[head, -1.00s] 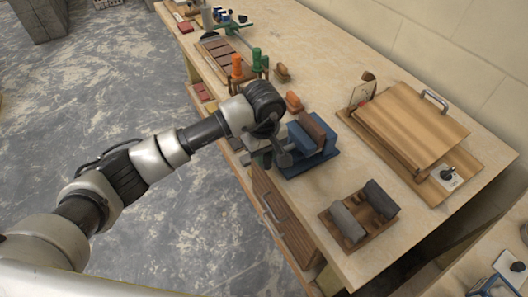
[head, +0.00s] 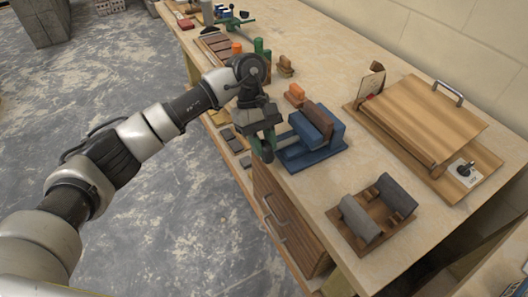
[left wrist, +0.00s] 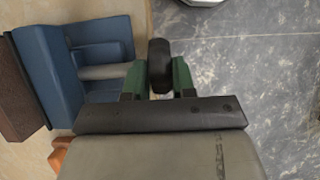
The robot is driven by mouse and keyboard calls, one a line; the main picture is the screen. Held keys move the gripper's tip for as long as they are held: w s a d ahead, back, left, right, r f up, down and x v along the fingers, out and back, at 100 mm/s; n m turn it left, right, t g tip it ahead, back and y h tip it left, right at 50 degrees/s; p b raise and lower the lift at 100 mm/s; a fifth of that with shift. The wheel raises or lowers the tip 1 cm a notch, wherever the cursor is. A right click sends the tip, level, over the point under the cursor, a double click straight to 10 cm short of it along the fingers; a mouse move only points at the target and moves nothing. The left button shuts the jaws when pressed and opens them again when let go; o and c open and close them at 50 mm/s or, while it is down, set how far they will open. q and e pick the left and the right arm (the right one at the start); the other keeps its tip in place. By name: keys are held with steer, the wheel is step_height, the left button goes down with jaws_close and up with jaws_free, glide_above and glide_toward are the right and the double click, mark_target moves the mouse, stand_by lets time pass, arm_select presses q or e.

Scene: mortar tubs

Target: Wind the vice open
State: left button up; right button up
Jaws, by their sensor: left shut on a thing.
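The blue vice (head: 322,153) stands at the front edge of the bench, with a brown block (head: 317,121) at its jaws. In the left wrist view, the vice (left wrist: 62,70) is at the left with its grey screw pointing toward my gripper. My left gripper (head: 262,138) is at the vice's front side, beyond the bench edge. Its green fingers are shut on the dark vice handle (left wrist: 159,62), one on each side of it. Part of the handle and screw is hidden by the gripper. My right gripper is not in view.
A wooden board with a metal handle (head: 423,119) lies behind. An orange block (head: 296,93) is near the vice. A drawer front (head: 285,225) is below.

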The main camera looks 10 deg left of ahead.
arm_select(q)
steer(key=shift+w+g+h+b, duration=0.15)
steer(key=shift+g+h+b, duration=0.4)
steer(key=shift+b, duration=0.45)
steer(key=o, duration=0.9)
steer(key=b+v, duration=0.1)
steer(key=v, duration=0.9)
steer(key=shift+w+a+r, duration=0.1)
steer(key=shift+w+r, duration=0.15)
steer(key=shift+w, duration=0.1)
